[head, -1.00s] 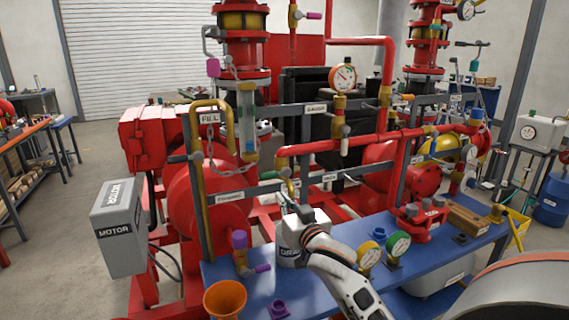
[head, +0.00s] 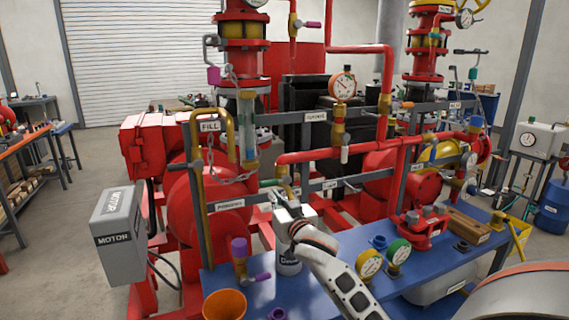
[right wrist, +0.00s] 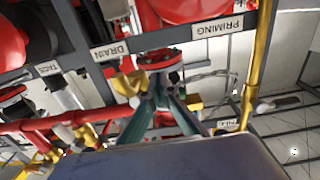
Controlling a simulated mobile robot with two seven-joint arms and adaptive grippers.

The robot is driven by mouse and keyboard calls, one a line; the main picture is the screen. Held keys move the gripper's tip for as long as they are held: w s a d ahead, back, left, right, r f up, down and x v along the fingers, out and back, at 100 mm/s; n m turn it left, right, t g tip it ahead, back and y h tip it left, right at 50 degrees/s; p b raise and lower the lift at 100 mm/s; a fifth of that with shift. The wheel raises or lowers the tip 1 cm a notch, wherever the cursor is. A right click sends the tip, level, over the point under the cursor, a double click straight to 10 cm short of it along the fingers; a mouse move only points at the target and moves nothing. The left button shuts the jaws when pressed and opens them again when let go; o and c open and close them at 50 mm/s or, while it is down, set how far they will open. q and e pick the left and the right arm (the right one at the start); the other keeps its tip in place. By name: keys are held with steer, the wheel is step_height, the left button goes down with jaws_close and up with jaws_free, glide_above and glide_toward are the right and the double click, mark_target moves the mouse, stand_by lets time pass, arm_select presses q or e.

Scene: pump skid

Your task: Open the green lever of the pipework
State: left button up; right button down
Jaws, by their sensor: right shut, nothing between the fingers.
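A small green lever (head: 267,183) shows in the head view beside a brass valve (head: 282,171) under the red pipe, at the middle of the pipework. My right gripper (head: 283,190) is just below this valve, its fingers shut with nothing between them. I cannot tell whether it touches the lever. In the right wrist view the closed fingers (right wrist: 157,90) point at a red flange (right wrist: 160,59) with yellow-brass parts (right wrist: 130,84) beside it. The lever is not clearly seen there. My left gripper is out of view.
A white container (head: 289,262) stands on the blue bench (head: 330,285) below my right gripper, with an orange funnel (head: 224,304) and a purple-handled valve (head: 239,252) to its left. Grey label rails (head: 250,202) and a yellow pipe (head: 198,190) stand close by.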

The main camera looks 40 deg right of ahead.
mark_target(268, 181)
steer(key=shift+w+a+r+b, duration=0.1)
steer(key=shift+w+r+b, duration=0.1)
steer(key=shift+w+r, duration=0.35)
steer(key=shift+w+a+r+b, duration=0.15)
steer(key=shift+w+r, duration=0.2)
steer(key=shift+w, duration=0.35)
steer(key=shift+r+p, duration=0.4)
steer(key=shift+r, duration=0.95)
steer(key=shift+s+d+r, duration=0.1)
steer(key=shift+d+r, duration=0.2)
steer(key=shift+r, duration=0.4)
steer(key=shift+d+r, duration=0.25)
steer(key=shift+r, duration=0.45)
steer(key=shift+s+d+r, duration=0.25)
steer(key=shift+d+r, duration=0.55)
steer(key=shift+d, duration=0.2)
steer(key=shift+w+a+f, duration=0.1)
steer(key=shift+w+a, duration=0.05)
steer(key=shift+a, duration=0.5)
steer(key=v, duration=0.9)
